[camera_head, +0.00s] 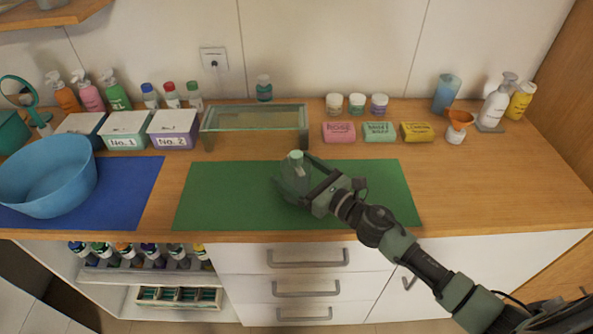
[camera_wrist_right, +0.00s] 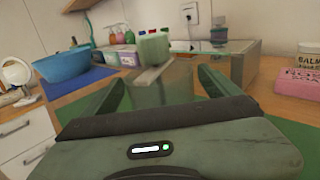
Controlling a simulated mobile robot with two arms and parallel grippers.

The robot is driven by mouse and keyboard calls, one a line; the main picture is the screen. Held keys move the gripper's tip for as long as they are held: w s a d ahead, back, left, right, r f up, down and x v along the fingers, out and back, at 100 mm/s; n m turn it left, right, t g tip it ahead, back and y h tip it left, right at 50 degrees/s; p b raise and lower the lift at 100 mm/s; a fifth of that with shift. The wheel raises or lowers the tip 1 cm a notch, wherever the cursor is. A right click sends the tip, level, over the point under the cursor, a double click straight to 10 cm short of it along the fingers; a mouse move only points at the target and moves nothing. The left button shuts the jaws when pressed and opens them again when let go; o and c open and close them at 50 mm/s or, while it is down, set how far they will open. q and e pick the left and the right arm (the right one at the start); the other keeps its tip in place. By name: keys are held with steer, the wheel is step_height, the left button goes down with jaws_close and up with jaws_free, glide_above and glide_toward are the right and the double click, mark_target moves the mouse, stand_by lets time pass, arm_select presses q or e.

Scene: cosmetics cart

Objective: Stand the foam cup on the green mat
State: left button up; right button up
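I cannot clearly make out a foam cup. A pale green block-like top (camera_head: 295,155) shows at my right gripper, above the green mat (camera_head: 215,195). It also shows in the right wrist view (camera_wrist_right: 152,48), above a light bar, just beyond the fingers. A grey-green, seemingly see-through body may be under it, but its outline is unclear. My right gripper (camera_head: 296,182) is over the middle of the mat; in the right wrist view its fingers (camera_wrist_right: 162,76) are apart. Whether they touch anything is not clear. My left gripper is not in view.
A blue basin (camera_head: 48,188) stands on the blue mat (camera_head: 130,190) at left. A glass box (camera_head: 255,140) and pink, green and yellow bars stand behind the green mat. An orange cup-like piece (camera_head: 460,118) sits on a white jar.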

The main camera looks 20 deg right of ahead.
steer(key=shift+r, duration=0.1)
steer(key=shift+s+d, duration=0.1)
steer(key=b+v, duration=0.3)
steer(key=v, duration=0.7)
steer(key=shift+s+d+b, duration=0.1)
steer(key=shift+s+b, duration=0.2)
steer(key=shift+b, duration=0.05)
steer(key=shift+s+d+r, duration=0.15)
steer(key=shift+s+d, duration=0.15)
steer(key=shift+s, duration=0.2)
